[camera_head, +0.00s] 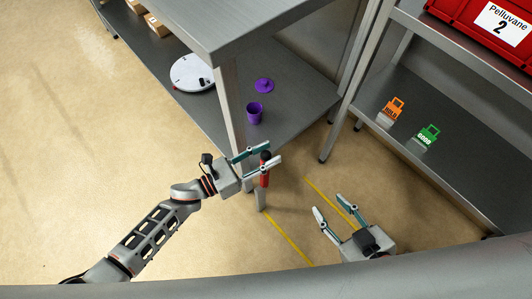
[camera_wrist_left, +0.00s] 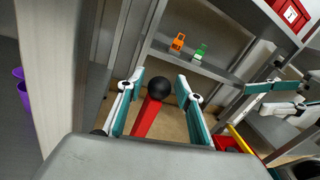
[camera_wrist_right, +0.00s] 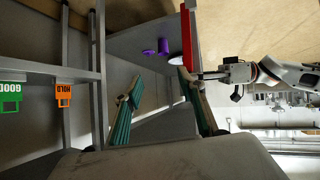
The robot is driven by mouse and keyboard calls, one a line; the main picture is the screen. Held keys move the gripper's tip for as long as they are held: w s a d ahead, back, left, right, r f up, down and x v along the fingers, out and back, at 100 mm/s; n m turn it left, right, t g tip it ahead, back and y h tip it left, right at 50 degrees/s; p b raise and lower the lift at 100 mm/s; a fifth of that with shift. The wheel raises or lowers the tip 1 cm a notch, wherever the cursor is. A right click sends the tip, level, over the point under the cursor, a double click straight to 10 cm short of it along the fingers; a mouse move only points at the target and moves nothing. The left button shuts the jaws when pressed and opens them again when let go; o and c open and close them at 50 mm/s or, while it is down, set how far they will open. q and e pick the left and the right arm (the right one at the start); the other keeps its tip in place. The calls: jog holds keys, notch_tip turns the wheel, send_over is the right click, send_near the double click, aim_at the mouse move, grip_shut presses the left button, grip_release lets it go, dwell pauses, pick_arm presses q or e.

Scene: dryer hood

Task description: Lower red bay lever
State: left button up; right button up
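The red lever (camera_head: 264,178) with a black ball knob (camera_head: 265,156) stands upright on a short grey post (camera_head: 260,199) by the table. My left gripper (camera_head: 265,157) is open, with one finger on each side of the lever near its top. The left wrist view shows the red shaft (camera_wrist_left: 147,118) and black knob (camera_wrist_left: 160,89) between the two spread fingers, with gaps at both sides. My right gripper (camera_head: 328,203) is open and empty, right of the lever. A red bar (camera_wrist_right: 187,55) shows beside one right finger in the right wrist view; whether it is the lever is unclear.
A grey table (camera_head: 225,22) with a lower shelf holds a purple cup (camera_head: 254,112), purple lid (camera_head: 264,85) and white round device (camera_head: 191,73). A rack at right carries orange (camera_head: 391,112) and green (camera_head: 428,138) tags and a red crate (camera_head: 490,30). Yellow lines (camera_head: 288,240) mark the floor.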

pick_arm(q)
grip_shut()
jog(key=shift+w+d+r, duration=0.15)
jog(key=shift+w+d, duration=0.2)
jog(key=shift+d, duration=0.05)
jog(key=w+d+f+y+b, duration=0.1)
jog(key=w+d+f, duration=0.2)
jog(key=w+d, duration=0.1)
jog(key=w+d+f+g+y+b, duration=0.1)
jog(key=w+d+f+b, duration=0.1)
jog(key=d, duration=0.5)
jog(key=shift+w+d+f+y+b, duration=0.3)
jog(key=shift+w+f, duration=0.2)
jog(key=shift+w, duration=0.65)
pick_arm(e)
jog(key=shift+m+t+y, duration=0.4)
jog(key=shift+m+y, duration=0.1)
jog(key=a+r, duration=0.1)
jog(key=w+a+r, duration=0.1)
jog(key=a, duration=0.1)
jog(key=shift+w+a, duration=0.15)
jog(key=shift+w, duration=0.05)
